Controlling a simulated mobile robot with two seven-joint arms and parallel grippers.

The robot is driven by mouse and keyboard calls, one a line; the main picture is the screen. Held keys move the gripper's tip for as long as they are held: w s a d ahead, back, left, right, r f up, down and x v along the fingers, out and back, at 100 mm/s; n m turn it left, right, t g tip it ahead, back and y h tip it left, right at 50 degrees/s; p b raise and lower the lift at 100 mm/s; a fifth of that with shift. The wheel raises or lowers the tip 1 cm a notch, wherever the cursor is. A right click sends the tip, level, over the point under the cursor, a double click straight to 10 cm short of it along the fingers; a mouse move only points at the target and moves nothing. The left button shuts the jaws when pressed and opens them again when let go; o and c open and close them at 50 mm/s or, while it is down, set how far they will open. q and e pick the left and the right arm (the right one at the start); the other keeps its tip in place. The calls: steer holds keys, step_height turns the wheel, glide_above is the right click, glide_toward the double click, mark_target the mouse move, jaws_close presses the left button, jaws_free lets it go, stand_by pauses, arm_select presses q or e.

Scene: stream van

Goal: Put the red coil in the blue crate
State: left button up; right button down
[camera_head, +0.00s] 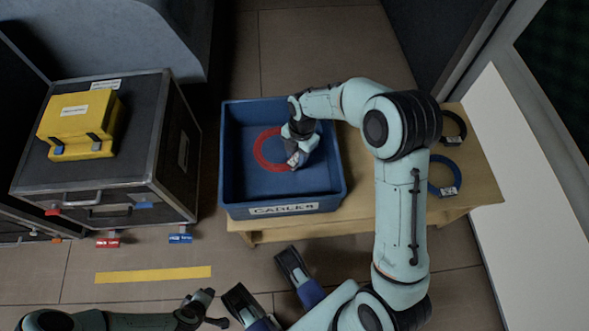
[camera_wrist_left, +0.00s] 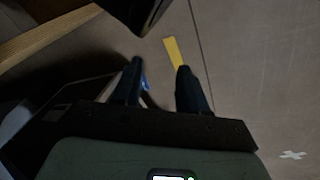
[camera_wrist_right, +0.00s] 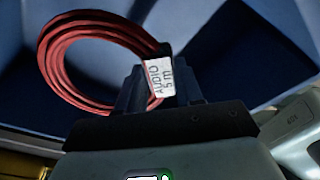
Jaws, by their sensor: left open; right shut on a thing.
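The red coil (camera_head: 257,152) is inside the blue crate (camera_head: 236,209), seen from above as a ring. My right gripper (camera_head: 296,158) reaches down into the crate and is shut on the coil's right side. In the right wrist view the red coil (camera_wrist_right: 48,62) sticks out to the left of the fingers (camera_wrist_right: 160,88), with a white tag reading AUDIO 5 m between them. Whether the coil touches the crate floor is unclear. My left gripper (camera_head: 212,309) is open and empty at the bottom, away from the crate; its fingers also show in the left wrist view (camera_wrist_left: 159,72).
The crate stands on a low wooden bench (camera_head: 480,180). A blue coil (camera_head: 432,188) and a black coil (camera_head: 462,125) lie at the bench's right. A yellow case (camera_head: 78,125) sits on a dark flight case (camera_head: 150,110) at left. A yellow strip (camera_head: 153,274) marks the floor.

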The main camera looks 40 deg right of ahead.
step_height(320, 180, down, 5)
steer(key=shift+f+b, duration=0.1)
steer(key=shift+b, duration=0.45)
arm_select(q)
steer(key=s+f+g+b, duration=0.1)
steer(key=s+f, duration=0.3)
steer(key=shift+s+a+f+g, duration=0.3)
steer(key=shift+s+a+f, duration=0.05)
steer(key=shift+s+a, duration=0.1)
arm_select(e)
steer(key=shift+f, duration=2.25)
arm_select(q)
steer(key=shift+f, duration=0.1)
arm_select(e)
steer(key=shift+f, duration=0.1)
steer(key=c, duration=0.7)
jaws_free()
steer(key=shift+c, duration=0.2)
